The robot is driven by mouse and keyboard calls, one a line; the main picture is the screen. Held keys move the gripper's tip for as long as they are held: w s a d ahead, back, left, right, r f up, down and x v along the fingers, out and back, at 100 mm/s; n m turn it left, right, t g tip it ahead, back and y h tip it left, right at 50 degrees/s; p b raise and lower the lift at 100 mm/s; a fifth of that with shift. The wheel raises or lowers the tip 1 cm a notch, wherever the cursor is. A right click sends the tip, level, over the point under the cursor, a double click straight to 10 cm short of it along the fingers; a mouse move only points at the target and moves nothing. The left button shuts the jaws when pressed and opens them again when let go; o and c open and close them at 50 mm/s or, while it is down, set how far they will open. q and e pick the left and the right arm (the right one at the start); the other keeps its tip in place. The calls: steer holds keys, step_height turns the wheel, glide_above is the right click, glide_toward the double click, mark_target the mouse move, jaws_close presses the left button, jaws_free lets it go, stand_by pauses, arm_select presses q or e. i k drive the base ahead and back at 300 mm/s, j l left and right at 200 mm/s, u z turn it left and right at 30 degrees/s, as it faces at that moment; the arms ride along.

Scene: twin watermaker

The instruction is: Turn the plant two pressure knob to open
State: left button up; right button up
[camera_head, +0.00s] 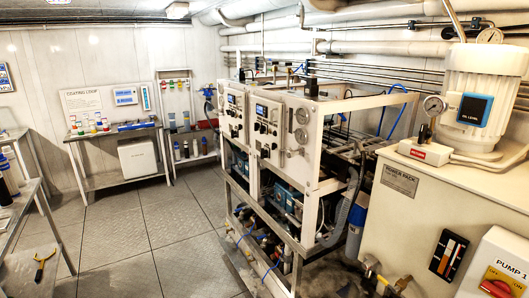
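The watermaker frame (318,187) stands in the middle of the room with two white upright control panels side by side. The nearer, right panel (279,141) has a small display (261,110) and several dark knobs (264,128). The farther, left panel (228,122) has a similar display (231,99) and dark knobs. Neither of my grippers is in view.
A cream power pack cabinet (422,220) with a large motor (483,95) blocks the right foreground. Shelves with bottles (108,148) stand along the back wall. A metal table (22,206) is at left.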

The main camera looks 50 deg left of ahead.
mark_target(290, 153)
steer(key=u, duration=1.35)
steer(key=i+j+z, duration=0.15)
steer(key=z, duration=0.25)
steer(key=i+j+z, duration=0.1)
steer(key=z, duration=0.3)
steer(key=j+z, duration=0.4)
steer(key=i+j+z, duration=0.2)
steer(key=j, duration=0.3)
steer(key=j+z, duration=0.25)
steer(key=j, duration=0.2)
steer(key=j+z, duration=0.2)
steer(key=j, duration=2)
